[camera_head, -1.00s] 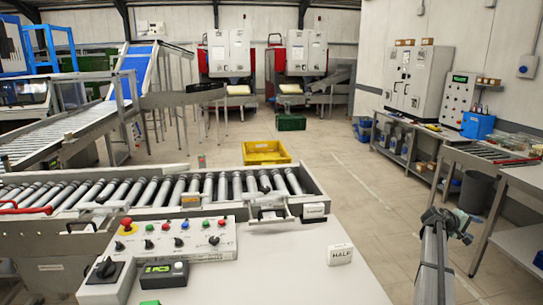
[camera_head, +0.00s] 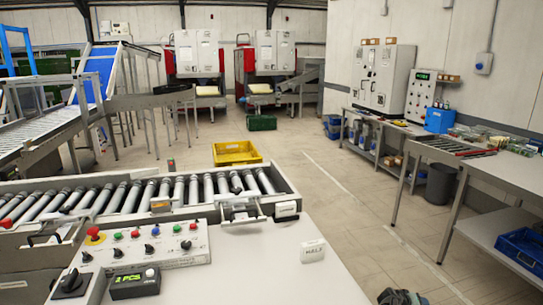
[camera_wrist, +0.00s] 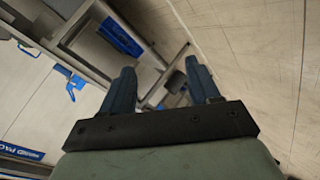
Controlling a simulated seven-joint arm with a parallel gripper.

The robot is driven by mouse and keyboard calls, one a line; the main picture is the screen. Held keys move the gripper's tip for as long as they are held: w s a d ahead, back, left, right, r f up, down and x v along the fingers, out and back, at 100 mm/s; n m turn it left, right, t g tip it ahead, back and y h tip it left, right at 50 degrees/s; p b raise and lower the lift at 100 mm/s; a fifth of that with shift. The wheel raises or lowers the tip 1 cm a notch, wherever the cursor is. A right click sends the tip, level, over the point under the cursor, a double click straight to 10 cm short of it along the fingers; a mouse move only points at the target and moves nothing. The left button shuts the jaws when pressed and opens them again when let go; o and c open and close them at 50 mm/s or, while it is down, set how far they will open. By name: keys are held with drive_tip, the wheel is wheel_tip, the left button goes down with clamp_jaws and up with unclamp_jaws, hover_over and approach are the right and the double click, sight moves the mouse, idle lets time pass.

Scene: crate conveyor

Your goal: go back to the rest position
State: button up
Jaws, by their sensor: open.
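My gripper shows in the wrist view (camera_wrist: 163,82), its two blue-grey fingers apart with nothing between them. In the head view only a small dark piece of my arm shows at the bottom edge, right of the white worktop (camera_head: 330,285). The gripper stands over the open floor side, clear of the worktop and the roller conveyor (camera_head: 290,190).
A control panel (camera_head: 140,247) and a block marked HALF (camera_head: 313,251) are on the worktop. A yellow crate (camera_head: 237,153) stands on the floor behind the conveyor. Benches (camera_head: 500,175) line the right, with a blue crate (camera_head: 522,250) on a low shelf. The aisle floor between is clear.

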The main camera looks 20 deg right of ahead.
drive_tip(key=s+a+f+m+g+y, duration=0.1)
drive_tip(key=s+a+f+m+y, duration=0.1)
drive_tip(key=s+a+f, duration=0.8)
drive_tip(key=s+a+f+m+g+y, duration=0.1)
drive_tip(key=s+a+f+m+y, duration=0.2)
drive_tip(key=s+a+f, duration=0.7)
drive_tip(key=s+a+n+g+y, duration=0.2)
drive_tip(key=s+a+n, duration=0.1)
drive_tip(key=a, duration=0.9)
drive_tip(key=s+a+f+n+g+y, duration=0.1)
drive_tip(key=s+a+n+g+y, duration=0.1)
drive_tip(key=a, duration=1)
drive_tip(key=s+a+n+g+y, duration=0.2)
drive_tip(key=s+a+n, duration=0.3)
drive_tip(key=a, duration=0.7)
drive_tip(key=shift+s+a+f, duration=0.35)
drive_tip(key=shift+s+a, duration=0.05)
drive_tip(key=shift+s, duration=0.45)
drive_tip(key=shift+c, duration=0.2)
